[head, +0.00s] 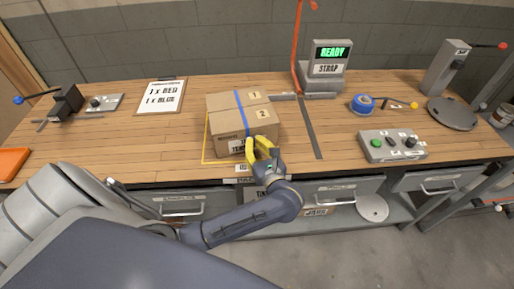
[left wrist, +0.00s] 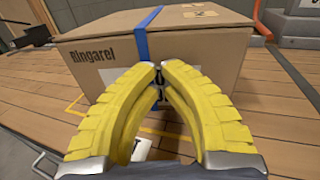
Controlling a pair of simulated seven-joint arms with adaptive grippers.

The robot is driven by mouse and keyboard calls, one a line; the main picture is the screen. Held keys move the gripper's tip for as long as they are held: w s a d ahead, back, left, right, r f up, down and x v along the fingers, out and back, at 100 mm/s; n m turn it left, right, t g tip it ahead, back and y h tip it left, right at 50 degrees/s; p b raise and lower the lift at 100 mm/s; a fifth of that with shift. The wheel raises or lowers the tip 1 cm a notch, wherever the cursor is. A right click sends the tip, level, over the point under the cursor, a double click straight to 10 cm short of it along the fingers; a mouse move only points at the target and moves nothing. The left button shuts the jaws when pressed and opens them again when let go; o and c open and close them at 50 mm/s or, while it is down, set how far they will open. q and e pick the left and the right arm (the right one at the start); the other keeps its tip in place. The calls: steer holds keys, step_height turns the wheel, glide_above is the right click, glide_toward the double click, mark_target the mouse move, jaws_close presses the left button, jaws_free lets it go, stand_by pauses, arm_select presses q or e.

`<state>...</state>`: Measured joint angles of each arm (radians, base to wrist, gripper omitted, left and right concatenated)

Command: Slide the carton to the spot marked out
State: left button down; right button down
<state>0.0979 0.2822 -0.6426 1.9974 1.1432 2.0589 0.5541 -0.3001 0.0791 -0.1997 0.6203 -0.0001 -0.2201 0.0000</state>
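The carton (head: 226,121) is a brown box with a blue strap, standing upright on the wooden bench. It fills the upper middle of the left wrist view (left wrist: 220,48). A yellow outline (head: 204,145) on the bench shows along the carton's left and front sides; the rest is hidden by the carton. My left gripper (head: 257,146) is at the carton's front face, right of its middle. Its yellow fingers arch together with tips nearly meeting, nothing visible between them. Whether the tips touch the carton I cannot tell. My right gripper is not in view.
A strap machine (head: 325,70) reading READY stands behind right. A dark slot (head: 309,130) runs along the bench right of the carton. A control box (head: 392,146) and blue tape roll (head: 362,104) lie farther right. An order card (head: 162,96) lies left; bench between is clear.

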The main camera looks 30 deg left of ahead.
arm_select(q)
steer(key=shift+a, duration=0.1)
stand_by(0.3)
steer(key=shift+x, duration=1.2)
